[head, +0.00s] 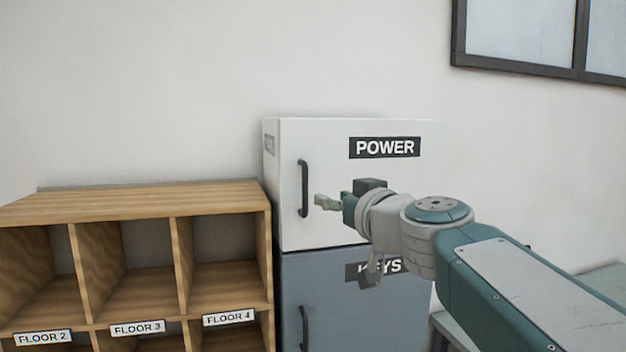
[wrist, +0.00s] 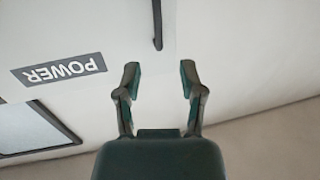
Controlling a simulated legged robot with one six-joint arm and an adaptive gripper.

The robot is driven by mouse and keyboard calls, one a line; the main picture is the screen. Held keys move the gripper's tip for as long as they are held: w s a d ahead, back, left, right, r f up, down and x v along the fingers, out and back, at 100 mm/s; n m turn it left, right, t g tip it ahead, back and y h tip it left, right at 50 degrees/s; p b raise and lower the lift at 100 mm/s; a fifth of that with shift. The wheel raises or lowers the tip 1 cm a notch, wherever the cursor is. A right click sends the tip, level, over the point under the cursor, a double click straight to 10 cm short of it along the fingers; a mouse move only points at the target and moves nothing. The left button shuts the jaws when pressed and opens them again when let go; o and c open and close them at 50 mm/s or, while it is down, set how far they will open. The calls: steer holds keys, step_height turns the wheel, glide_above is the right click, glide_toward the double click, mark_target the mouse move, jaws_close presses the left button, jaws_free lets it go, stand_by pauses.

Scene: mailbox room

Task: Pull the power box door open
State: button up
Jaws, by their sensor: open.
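The white power box (head: 330,215) stands on top of a blue-grey box, and its door is shut. A black label reading POWER (head: 385,147) is on the door, and it also shows upside down in the wrist view (wrist: 58,69). The door's dark vertical handle (head: 303,188) is near the door's left edge. In the wrist view the handle (wrist: 157,25) lies ahead of the fingertips, roughly between their lines. My gripper (head: 322,202) is open and empty, just right of the handle in the head view. In the wrist view both fingers of my gripper (wrist: 160,78) are apart, with nothing between them.
The blue-grey KEYS box (head: 325,285) is below, with its own dark handle (head: 304,328). A wooden shelf (head: 150,203) with floor-labelled compartments stands to the left. A dark-framed window (head: 520,68) is at upper right. The wall above the boxes is bare.

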mark_target(306, 181)
steer(key=x, duration=0.7)
steer(key=r+x, duration=0.1)
steer(key=x, duration=0.3)
steer(key=shift+w, duration=0.1)
steer(key=shift+w+a+r, duration=0.1)
steer(key=shift+w, duration=0.1)
steer(key=shift+d, duration=0.2)
jaws_close()
